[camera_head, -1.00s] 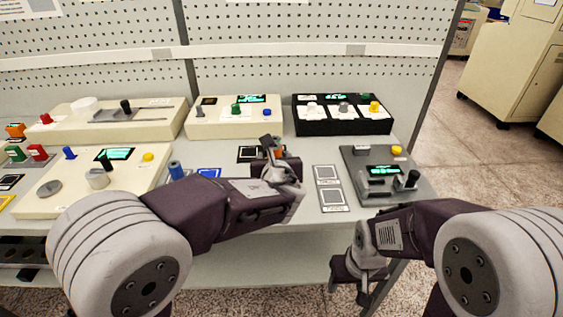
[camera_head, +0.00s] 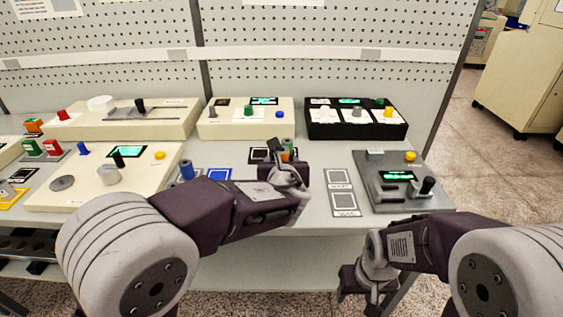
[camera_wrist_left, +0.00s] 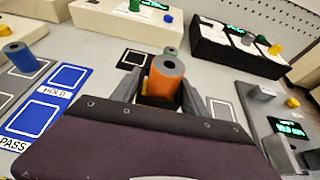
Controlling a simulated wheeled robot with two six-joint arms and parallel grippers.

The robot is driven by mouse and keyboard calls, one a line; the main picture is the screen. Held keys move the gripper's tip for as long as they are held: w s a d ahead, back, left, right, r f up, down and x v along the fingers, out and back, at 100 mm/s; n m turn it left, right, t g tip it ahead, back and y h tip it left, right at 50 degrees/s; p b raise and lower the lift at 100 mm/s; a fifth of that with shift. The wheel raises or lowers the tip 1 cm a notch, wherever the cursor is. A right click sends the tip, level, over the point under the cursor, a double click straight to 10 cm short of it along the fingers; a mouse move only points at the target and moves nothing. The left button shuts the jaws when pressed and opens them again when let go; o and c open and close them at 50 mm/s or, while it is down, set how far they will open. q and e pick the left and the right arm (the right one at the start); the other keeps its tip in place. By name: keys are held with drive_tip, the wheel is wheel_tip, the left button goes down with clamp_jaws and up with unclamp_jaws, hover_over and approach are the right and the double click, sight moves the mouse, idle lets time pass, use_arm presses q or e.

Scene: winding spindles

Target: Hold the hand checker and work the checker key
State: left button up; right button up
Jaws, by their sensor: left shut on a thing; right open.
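A dark grey device (camera_head: 385,205) with a lit green display, a yellow button (camera_head: 411,156) and a black-knobbed lever (camera_head: 428,186) stands at the right end of the bench; it looks like the checker, but no label is readable. It also shows at the right edge of the left wrist view (camera_wrist_left: 262,105). My left gripper (camera_head: 287,170) is left of it, shut on an orange cylinder (camera_wrist_left: 166,88) with a grey, hollow top. My right gripper (camera_head: 364,285) is open and empty, in front of the bench edge and below the device.
A black box (camera_head: 357,131) and cream consoles (camera_head: 205,130) stand along the back. A blue HOLD pad (camera_wrist_left: 45,110) lies left of the cylinder. A pegboard (camera_head: 330,70) rises behind.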

drive_tip(key=shift+f+b, duration=0.4)
drive_tip(key=shift+f, duration=0.1)
idle(0.4)
clamp_jaws()
idle(1.6)
